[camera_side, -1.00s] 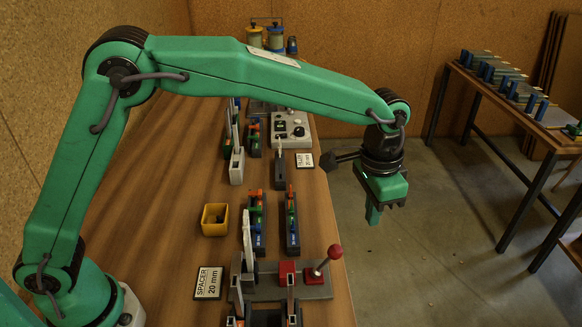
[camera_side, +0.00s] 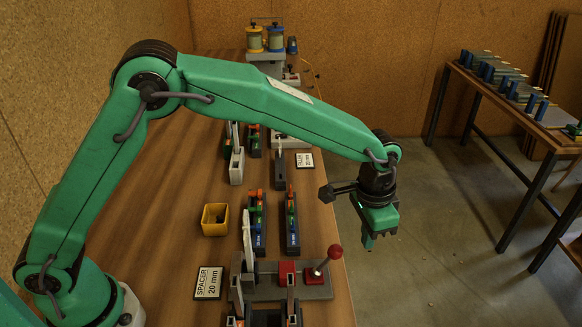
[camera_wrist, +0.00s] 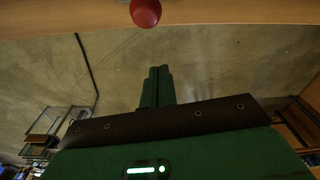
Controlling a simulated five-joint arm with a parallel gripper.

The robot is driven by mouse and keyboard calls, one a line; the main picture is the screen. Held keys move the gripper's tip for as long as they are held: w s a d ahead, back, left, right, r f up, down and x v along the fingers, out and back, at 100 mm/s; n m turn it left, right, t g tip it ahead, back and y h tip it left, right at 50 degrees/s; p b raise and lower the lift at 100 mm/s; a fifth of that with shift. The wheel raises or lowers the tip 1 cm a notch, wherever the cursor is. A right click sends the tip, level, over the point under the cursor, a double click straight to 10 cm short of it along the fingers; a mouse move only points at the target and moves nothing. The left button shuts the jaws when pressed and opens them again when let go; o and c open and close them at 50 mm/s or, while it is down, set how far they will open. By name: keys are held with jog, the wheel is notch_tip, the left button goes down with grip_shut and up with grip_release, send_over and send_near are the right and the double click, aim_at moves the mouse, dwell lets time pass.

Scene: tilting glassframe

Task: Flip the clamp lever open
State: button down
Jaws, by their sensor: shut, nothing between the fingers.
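The clamp lever has a red ball knob (camera_side: 335,251) on a short tilted rod. It rises from a grey base plate (camera_side: 318,291) with a red block at the front right edge of the table. The red knob also shows at the top of the wrist view (camera_wrist: 145,12). My gripper (camera_side: 368,246) hangs pointing down beyond the table's right edge, to the right of the knob and apart from it. Its green fingers are together in the wrist view (camera_wrist: 157,86), with nothing between them.
On the wooden table (camera_side: 180,200) stand a yellow bin (camera_side: 215,219), a spacer sign (camera_side: 208,283) and several dark fixtures with coloured parts. A rack table (camera_side: 500,110) stands at the right. Bare floor lies under my gripper.

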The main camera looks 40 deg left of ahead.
aim_at(334, 246)
jog(key=shift+s+a+f, duration=0.45)
jog(key=shift+s+a, duration=0.1)
jog(key=shift+s, duration=0.2)
jog(key=shift+s+a+f, duration=0.4)
jog(key=shift+s+a, duration=0.15)
jog(key=shift+s, duration=0.2)
jog(key=shift+s+a+r, duration=0.25)
jog(key=shift+s+a, duration=0.05)
jog(key=shift+s+a+r, duration=0.55)
jog(key=shift+s+a, duration=0.25)
jog(key=shift+s, duration=0.05)
jog(key=shift+s+a+r, duration=0.25)
jog(key=shift+s+a, duration=1)
jog(key=shift+r, duration=0.25)
jog(key=shift+r, duration=0.6)
